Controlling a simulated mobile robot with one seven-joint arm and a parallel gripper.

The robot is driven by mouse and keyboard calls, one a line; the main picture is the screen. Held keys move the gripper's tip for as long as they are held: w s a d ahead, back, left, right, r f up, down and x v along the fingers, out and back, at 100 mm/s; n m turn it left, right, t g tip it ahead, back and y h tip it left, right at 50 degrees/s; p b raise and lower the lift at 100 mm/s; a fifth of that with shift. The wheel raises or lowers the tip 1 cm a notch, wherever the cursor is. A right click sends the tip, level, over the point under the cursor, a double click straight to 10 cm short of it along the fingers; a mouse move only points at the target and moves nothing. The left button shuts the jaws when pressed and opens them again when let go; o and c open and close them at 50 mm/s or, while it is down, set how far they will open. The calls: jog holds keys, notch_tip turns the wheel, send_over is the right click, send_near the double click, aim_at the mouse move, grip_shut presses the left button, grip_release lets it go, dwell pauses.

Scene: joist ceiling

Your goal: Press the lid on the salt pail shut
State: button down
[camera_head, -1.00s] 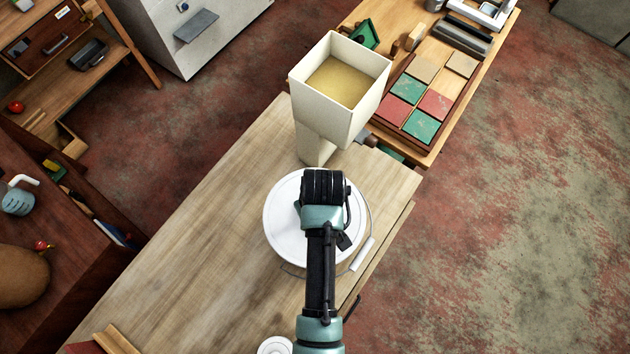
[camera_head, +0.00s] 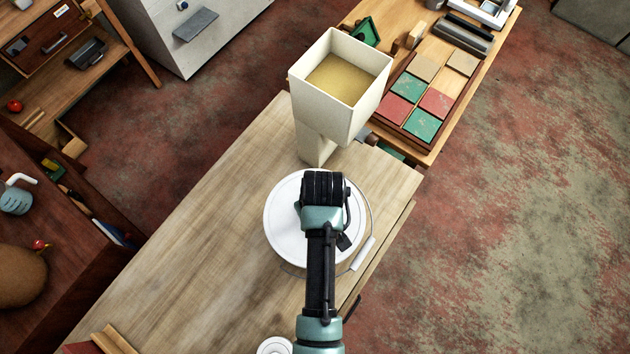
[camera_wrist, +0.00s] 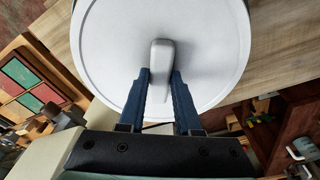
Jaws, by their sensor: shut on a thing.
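The white round lid (camera_head: 285,225) of the salt pail lies at the middle of the wooden bench in the head view, partly hidden by my arm. The lid (camera_wrist: 105,50) fills the upper wrist view, with a raised grey-white handle (camera_wrist: 161,58) at its centre. My gripper (camera_wrist: 161,82) is shut on this handle, its two blue fingers at either side. In the head view my wrist hides the fingers. The pail's wire bail with a pale grip (camera_head: 363,253) hangs at the right of the lid. The pail's body and the seam under the lid are hidden.
A cream square hopper (camera_head: 318,98) with yellowish grainy contents stands just behind the lid. A tray of coloured tiles (camera_head: 416,105) lies on another table beyond. A small white round thing (camera_head: 274,346) is near the front. The bench's left part (camera_head: 190,240) is clear.

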jog(key=c, duration=0.5)
grip_release()
jog(key=shift+f, duration=0.1)
jog(key=r+p, duration=0.1)
jog(key=r, duration=0.4)
jog(key=s+r+p, duration=0.1)
jog(key=r, duration=0.5)
jog(key=r+p, duration=0.1)
jog(key=r, duration=0.5)
jog(key=shift+s+d, duration=0.2)
jog(key=shift+d, duration=0.15)
jog(key=shift+f, duration=0.1)
